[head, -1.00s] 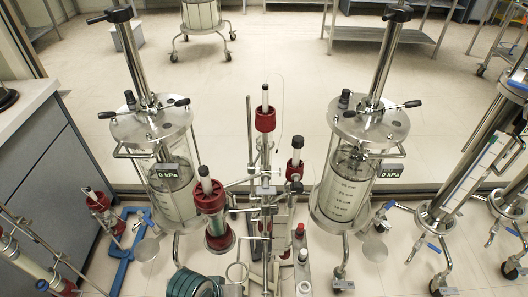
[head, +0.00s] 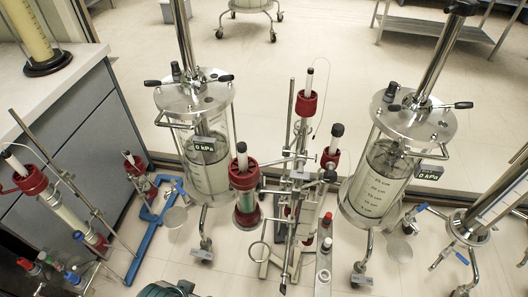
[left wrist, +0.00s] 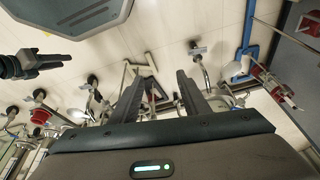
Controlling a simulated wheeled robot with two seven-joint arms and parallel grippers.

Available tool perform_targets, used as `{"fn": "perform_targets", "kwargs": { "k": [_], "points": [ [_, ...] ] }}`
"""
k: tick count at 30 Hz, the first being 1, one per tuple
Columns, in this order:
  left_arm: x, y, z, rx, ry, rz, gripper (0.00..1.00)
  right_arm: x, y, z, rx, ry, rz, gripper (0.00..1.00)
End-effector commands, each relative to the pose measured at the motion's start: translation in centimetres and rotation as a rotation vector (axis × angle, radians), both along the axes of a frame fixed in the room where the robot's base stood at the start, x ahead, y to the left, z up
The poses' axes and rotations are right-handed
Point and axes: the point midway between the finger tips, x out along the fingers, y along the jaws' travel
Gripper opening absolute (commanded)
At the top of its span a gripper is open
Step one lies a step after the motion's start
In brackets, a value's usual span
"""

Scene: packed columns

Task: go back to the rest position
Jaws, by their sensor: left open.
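My left gripper (left wrist: 160,98) shows in the left wrist view with its two dark fingers apart and nothing between them. Stand bases and the pale floor lie beyond the fingertips. A second dark gripper, my right one (left wrist: 48,62), comes in from the left edge of that view; its opening is too small to judge. In the head view neither gripper's fingers show; only a dark teal part of my arm shows at the bottom edge. Two clear columns with steel lids, the left (head: 208,160) and the right (head: 380,178), stand upright.
Red-capped small columns (head: 246,190) on a clamp stand fill the middle between the big columns. A blue stand base (head: 150,213) lies at left beside a grey cabinet (head: 85,140). Another steel column (head: 485,215) stands at right. Open floor (head: 300,45) lies behind.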

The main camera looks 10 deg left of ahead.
Motion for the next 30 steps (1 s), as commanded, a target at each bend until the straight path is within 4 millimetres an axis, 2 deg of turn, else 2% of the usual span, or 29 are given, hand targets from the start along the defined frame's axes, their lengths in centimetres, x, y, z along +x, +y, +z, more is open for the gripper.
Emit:
{"fn": "perform_targets", "kwargs": {
  "k": [8,11,18,24,30],
  "points": [
    [2.0,-0.9,-5.1,-0.015,-0.029,-0.005,0.42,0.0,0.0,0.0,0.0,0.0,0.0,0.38],
    [2.8,-1.3,-7.7,-0.021,-0.045,-0.008,0.42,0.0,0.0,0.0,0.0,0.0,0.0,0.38],
    [4.2,-2.6,-16.6,-0.046,-0.103,-0.02,0.42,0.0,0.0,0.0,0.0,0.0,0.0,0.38],
    [3.8,-3.6,-23.6,-0.069,-0.159,-0.031,0.42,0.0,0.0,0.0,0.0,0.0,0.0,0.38],
    [2.3,-4.2,-28.7,-0.086,-0.207,-0.042,0.42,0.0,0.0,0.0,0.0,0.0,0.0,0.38]
  ]
}}
